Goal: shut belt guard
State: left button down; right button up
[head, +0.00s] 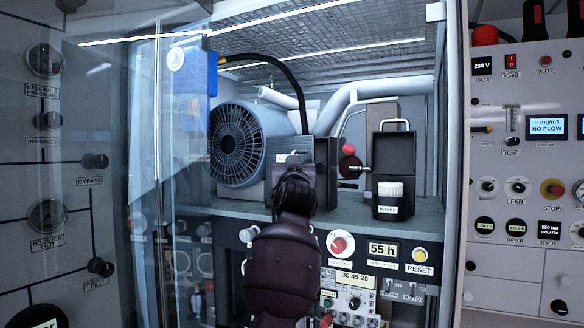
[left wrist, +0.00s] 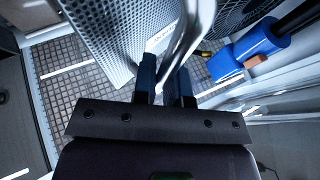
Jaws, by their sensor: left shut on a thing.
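The belt guard shows in the left wrist view as a grey perforated metal panel (left wrist: 118,38) with a pale label and a silver bar handle (left wrist: 183,52). In the head view a dark grey panel (head: 321,182) with a white label stands beside the compressor's fan, and I take it for the guard. My left gripper (left wrist: 168,78) is shut on the handle. In the head view my left wrist (head: 295,190) covers the fingertips and part of the panel. I cannot tell how far the guard stands from its closed position. My right gripper is not in view.
A round finned fan housing (head: 236,143) stands left of the guard. A black intake box (head: 393,170) stands right. A clear door (head: 170,170) is at left. Control panels lie below and right (head: 525,150).

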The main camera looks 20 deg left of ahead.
pick_arm(q)
jog(key=c, duration=1.2)
grip_release()
jog(key=shift+b+v, duration=0.95)
jog(key=shift+v, duration=4.45)
